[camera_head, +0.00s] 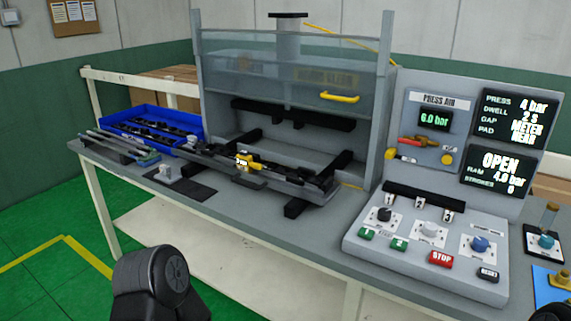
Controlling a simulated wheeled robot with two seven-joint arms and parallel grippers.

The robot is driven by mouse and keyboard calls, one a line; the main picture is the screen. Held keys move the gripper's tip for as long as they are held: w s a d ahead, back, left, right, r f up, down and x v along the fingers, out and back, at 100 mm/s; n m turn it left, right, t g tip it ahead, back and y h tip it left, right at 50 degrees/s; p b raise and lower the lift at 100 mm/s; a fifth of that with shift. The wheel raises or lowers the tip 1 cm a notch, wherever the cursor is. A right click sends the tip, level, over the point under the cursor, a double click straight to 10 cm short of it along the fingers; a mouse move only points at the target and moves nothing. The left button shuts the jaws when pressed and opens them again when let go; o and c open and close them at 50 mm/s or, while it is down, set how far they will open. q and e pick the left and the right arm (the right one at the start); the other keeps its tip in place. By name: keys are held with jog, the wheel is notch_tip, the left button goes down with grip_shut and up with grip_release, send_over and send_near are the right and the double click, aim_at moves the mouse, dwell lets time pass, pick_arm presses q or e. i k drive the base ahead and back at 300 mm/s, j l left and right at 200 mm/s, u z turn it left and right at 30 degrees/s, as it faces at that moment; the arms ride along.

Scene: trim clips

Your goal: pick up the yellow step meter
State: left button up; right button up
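A small yellow device (247,160) with a pale patch on it, which looks like the step meter, sits on the long dark trim part (285,176) in front of the press. It is small in this view, so its exact shape and what it touches are hard to tell. A black rounded link of my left arm shows at the bottom left, and a bit of black, likely my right arm, shows at the bottom right corner. Neither gripper's fingers are in view.
The press (290,129) has a clear guard with a yellow handle (340,97). A blue bin (152,116) of dark parts stands left. The control panel (430,236) stands right, its screen reading OPEN. Grey bench (325,230) is bare along the front.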

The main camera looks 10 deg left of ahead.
aim_at(244, 163)
jog(key=j+z, duration=0.25)
jog(key=z, duration=0.15)
jog(key=i+j+z, duration=0.1)
jog(key=j+z, duration=0.15)
jog(key=z, duration=0.15)
jog(key=j+z, duration=0.25)
jog(key=z, duration=0.15)
jog(key=j+z, duration=0.25)
jog(key=z, duration=0.2)
jog(key=k+j+z, duration=0.15)
jog(key=j, duration=0.4)
jog(key=k+j+z, duration=0.1)
jog(key=j, duration=0.4)
jog(key=k+j+z, duration=0.15)
jog(key=k+j, duration=0.2)
jog(key=j, duration=0.15)
jog(key=k+j+z, duration=0.15)
jog(key=j, duration=0.35)
jog(key=k+j+z, duration=0.15)
jog(key=k+j, duration=0.2)
jog(key=k+j+z, duration=0.1)
jog(key=k+j, duration=0.2)
jog(key=j, duration=0.2)
jog(key=k+j, duration=0.25)
jog(key=j, duration=0.15)
jog(key=k+j, duration=0.25)
jog(key=j, duration=0.15)
